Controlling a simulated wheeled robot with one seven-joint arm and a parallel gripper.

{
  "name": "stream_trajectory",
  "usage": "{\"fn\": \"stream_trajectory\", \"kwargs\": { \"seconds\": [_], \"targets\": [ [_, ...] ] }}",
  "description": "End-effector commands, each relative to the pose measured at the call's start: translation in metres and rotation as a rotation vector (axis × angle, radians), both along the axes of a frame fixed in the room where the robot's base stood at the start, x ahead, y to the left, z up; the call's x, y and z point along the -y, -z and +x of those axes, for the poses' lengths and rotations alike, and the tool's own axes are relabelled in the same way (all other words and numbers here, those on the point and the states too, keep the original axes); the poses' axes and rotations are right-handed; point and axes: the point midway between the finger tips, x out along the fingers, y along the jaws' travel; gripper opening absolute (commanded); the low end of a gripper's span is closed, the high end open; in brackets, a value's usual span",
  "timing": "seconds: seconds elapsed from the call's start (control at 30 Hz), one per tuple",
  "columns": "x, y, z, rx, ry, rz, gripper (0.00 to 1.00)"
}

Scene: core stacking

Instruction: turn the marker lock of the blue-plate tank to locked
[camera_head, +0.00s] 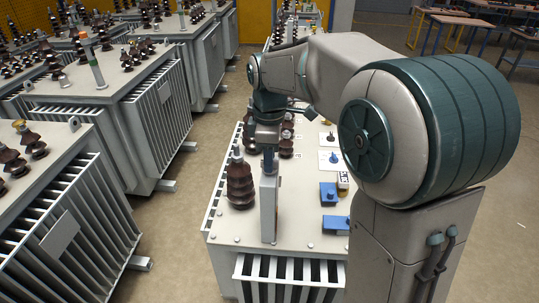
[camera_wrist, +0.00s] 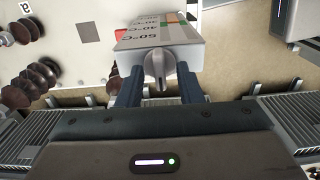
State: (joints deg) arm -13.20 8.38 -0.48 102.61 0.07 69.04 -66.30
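My gripper (camera_head: 268,163) points down over the front left of the grey tank top (camera_head: 300,236). A tall thin grey box (camera_head: 268,210) stands upright below its fingers. In the wrist view, my gripper's two dark blue fingers (camera_wrist: 160,88) are apart. A round grey knob (camera_wrist: 160,66) with a raised grip bar shows between their tips, on the end of a box (camera_wrist: 150,38) marked with temperatures. I cannot tell whether the fingers touch the knob. Blue parts (camera_head: 328,193) lie on the tank top to the right of the box. Whether they are the blue plate is unclear.
A dark brown ribbed insulator (camera_head: 240,184) stands just left of the box, with more behind. Further tanks (camera_head: 112,95) with insulators line the left side. My arm covers the right part of the tank. Wooden tables (camera_head: 455,22) stand at the far right.

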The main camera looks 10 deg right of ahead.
Motion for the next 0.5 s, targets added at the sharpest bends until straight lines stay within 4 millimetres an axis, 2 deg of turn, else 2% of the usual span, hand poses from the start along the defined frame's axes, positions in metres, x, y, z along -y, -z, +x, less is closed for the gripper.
{"fn": "stream_trajectory", "kwargs": {
  "seconds": [0.3,0.4,0.43,0.5],
  "targets": [
    [0.0001,0.0026,0.0002,0.001,0.000,0.000,0.33],
    [0.0001,0.0025,0.0001,0.000,0.000,0.000,0.05],
    [0.0001,0.0025,0.0002,0.001,0.000,0.000,0.00],
    [0.0001,0.0024,0.0001,0.001,0.000,0.000,0.00]
  ]
}}
